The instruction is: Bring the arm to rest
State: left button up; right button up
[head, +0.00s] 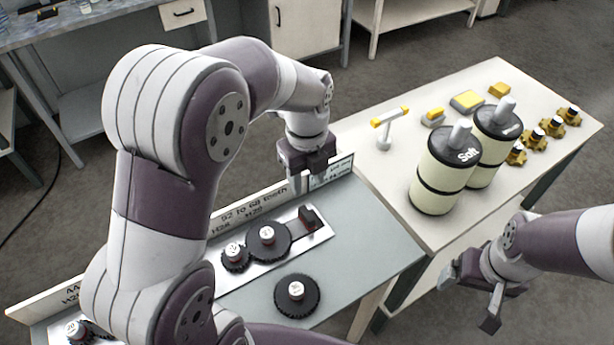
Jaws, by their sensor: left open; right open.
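My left arm rises large across the left half of the head view and bends over toward the back of the grey table. Its gripper (310,177) points down, open, just by the back sign board at the table's far right end. I see nothing between its fingers. My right arm comes in from the right edge. Its gripper (468,296) is open and empty, over the floor in front of the cream table (405,215).
On the grey table (375,240) lie a metal plate with dark gears (268,236) and a loose dark gear (296,295). The cream table holds two cream-and-black cylinders (440,185), yellow blocks (467,101), a yellow-and-white handled piece (389,124) and several brass pieces (535,138).

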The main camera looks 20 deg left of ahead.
dwell(0.4)
pick_arm(q)
jog(key=s+a+f+n, duration=0.1)
jog(key=s+n, duration=0.4)
jog(key=n, duration=0.8)
jog(key=s+a+f+n+t, duration=0.1)
jog(key=s+n, duration=0.5)
jog(key=n, duration=0.6)
jog(key=shift+a+f+n, duration=0.4)
jog(key=shift+a+f, duration=0.1)
jog(key=shift+f, duration=0.65)
